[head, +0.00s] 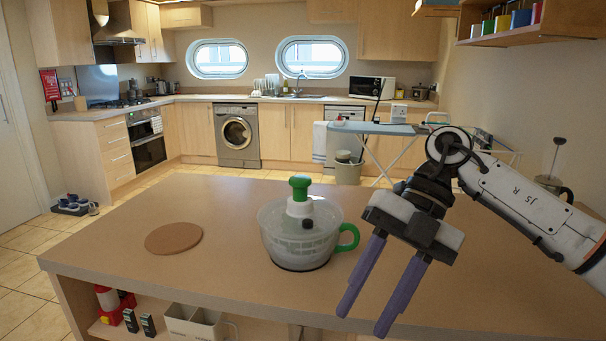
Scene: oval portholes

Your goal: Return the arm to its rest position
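My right arm (530,205) comes in from the right edge, raised over the table. My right gripper (372,290) points down toward the table's front edge. Its two purple fingers are apart with nothing between them. It is to the right of a clear bowl-shaped appliance with a green knob and green handle (300,232); a small gap shows between the gripper and the green handle. My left gripper is not in view.
The brown table (230,190) has a round cork mat (174,238) on its left part. A plunger-topped pot (553,185) stands behind my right arm. Shelf items, including a white caddy (195,322), sit below the front edge. An overhead shelf (530,30) hangs upper right.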

